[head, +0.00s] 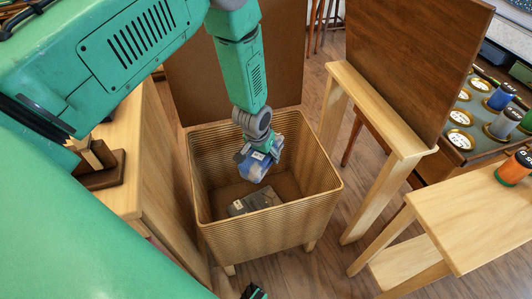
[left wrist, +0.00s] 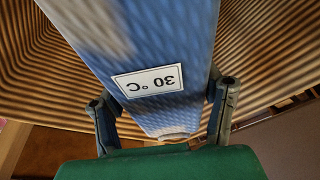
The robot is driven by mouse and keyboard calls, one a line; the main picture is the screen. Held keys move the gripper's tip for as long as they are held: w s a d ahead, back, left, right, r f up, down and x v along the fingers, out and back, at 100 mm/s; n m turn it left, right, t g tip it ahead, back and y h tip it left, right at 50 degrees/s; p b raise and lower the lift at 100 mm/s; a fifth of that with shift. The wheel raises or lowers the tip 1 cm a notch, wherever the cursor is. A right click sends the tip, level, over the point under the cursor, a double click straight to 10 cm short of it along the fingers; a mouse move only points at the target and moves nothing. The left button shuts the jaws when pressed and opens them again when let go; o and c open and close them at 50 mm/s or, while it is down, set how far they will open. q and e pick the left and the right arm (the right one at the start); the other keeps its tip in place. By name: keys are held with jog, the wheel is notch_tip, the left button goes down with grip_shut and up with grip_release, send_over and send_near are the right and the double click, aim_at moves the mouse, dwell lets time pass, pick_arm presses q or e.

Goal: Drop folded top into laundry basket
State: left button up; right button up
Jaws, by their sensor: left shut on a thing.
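The folded top (head: 252,168) is blue and whitish. My left gripper (head: 262,148) is shut on it and holds it inside the upper part of the laundry basket (head: 270,232), above the floor of the basket. In the left wrist view the folded top (left wrist: 165,45) lies between the two fingers of my left gripper (left wrist: 165,98), with an upside-down "30 °C" label on it. The ribbed tan basket wall (left wrist: 45,75) shows behind. A small dark and green part of my right gripper (head: 254,291) shows at the bottom edge; its fingers cannot be made out.
A grey folded item (head: 254,199) lies on the basket floor. A brown panel (head: 185,75) stands behind the basket. A wooden cabinet (head: 160,165) stands close on the left. A wooden frame (head: 385,140) and a low table (head: 470,215) stand on the right, with floor between.

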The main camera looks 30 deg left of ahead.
aim_at(262, 155)
pick_arm(q)
jog(key=shift+a, duration=0.1)
jog(key=o, duration=1.3)
jog(key=shift+r, duration=0.1)
jog(key=shift+o, duration=0.2)
jog(key=shift+d+r, duration=0.1)
jog(key=shift+d, duration=0.35)
jog(key=v, duration=1)
jog(key=shift+r, duration=0.35)
jog(key=shift+s+d+r, duration=0.15)
jog(key=shift+s+r, duration=0.1)
jog(key=shift+r, duration=0.3)
jog(key=shift+a+f, duration=0.1)
jog(key=shift+a, duration=0.15)
